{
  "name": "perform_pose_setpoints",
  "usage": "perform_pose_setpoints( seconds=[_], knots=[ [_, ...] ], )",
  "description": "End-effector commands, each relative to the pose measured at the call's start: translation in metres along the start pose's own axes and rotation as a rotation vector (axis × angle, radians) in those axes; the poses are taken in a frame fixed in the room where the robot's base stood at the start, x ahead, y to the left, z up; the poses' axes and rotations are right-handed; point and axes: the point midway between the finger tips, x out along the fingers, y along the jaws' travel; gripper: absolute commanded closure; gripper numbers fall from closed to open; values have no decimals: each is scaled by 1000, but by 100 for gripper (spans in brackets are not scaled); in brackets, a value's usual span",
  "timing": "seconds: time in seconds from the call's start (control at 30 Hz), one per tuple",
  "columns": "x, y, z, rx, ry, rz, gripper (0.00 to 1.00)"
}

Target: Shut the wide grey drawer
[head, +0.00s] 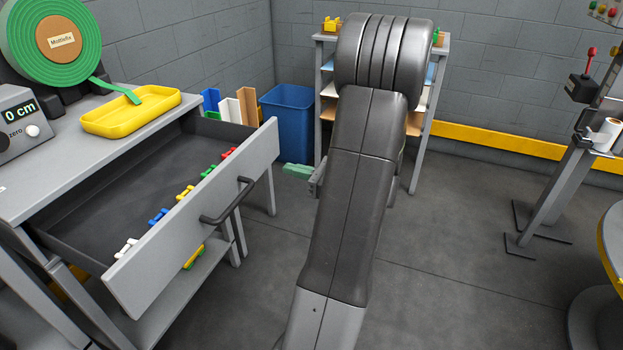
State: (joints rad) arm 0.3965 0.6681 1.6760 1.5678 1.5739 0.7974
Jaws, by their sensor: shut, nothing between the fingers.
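The wide grey drawer (205,225) under the bench on the left stands pulled well out. Its front panel has a dark bar handle (228,203) that faces the right. Several small coloured clips, white, blue, yellow, green and red, lie in a row inside, along the front panel. My gripper (297,170) shows only in part, to the left of my arm. It is shut and empty, with its tips towards the left. It appears beyond the drawer's far right end, apart from the handle. My arm hides the rest of it.
The grey bench (75,165) bears a yellow tray (131,113), a green tape reel (25,50) and a readout box showing 0 cm (18,122). A blue bin (288,120) and a shelf rack (418,160) stand behind. Open floor lies right of the drawer.

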Motion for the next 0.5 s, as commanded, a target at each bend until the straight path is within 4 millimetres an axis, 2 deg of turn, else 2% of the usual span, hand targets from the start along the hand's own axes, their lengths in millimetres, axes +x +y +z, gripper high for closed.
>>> perform_pose_setpoints(
  seconds=[0.03,0.2,0.33,0.5],
  knots=[
    [12,1,-3,-2,0,4,100],
    [44,1,-3,-2,0,4,100],
    [60,1,-2,-1,0,2,100],
    [72,0,-1,0,0,1,100]
  ],
)
